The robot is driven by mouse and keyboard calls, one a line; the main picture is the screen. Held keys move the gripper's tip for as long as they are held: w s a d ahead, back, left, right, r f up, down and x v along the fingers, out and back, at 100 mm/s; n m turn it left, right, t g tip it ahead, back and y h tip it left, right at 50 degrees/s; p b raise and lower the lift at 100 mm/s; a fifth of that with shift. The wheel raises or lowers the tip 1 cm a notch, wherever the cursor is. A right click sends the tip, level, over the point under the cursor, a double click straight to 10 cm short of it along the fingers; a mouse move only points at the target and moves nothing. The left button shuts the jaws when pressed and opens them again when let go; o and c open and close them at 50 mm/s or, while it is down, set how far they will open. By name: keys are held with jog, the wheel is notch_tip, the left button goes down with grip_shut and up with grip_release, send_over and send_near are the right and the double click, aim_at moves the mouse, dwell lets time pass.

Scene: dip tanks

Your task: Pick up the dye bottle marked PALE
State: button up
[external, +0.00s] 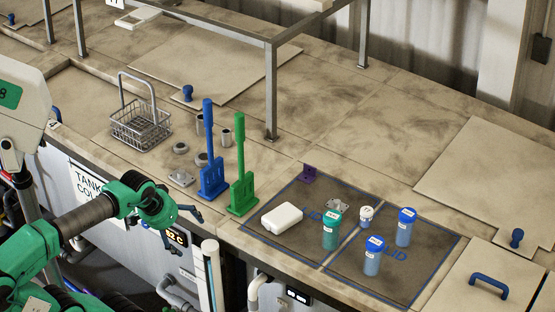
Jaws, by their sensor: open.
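Three capped bottles stand upright on the dark, blue-outlined lid areas: a green-capped bottle (331,231), a blue-capped bottle (373,258) near the front, and another blue-capped bottle (405,228) further back. A smaller white bottle with a blue-marked top (366,217) stands between them. Each has a small pale label, but the lettering is too small to read, so I cannot tell which is marked PALE. My gripper (195,215) is open and empty at the front edge of the counter, left of and well apart from all the bottles.
A wire basket (140,122) and metal frame (270,90) stand behind.

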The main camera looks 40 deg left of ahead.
jog(key=c, duration=0.5)
jog(key=shift+o, duration=0.2)
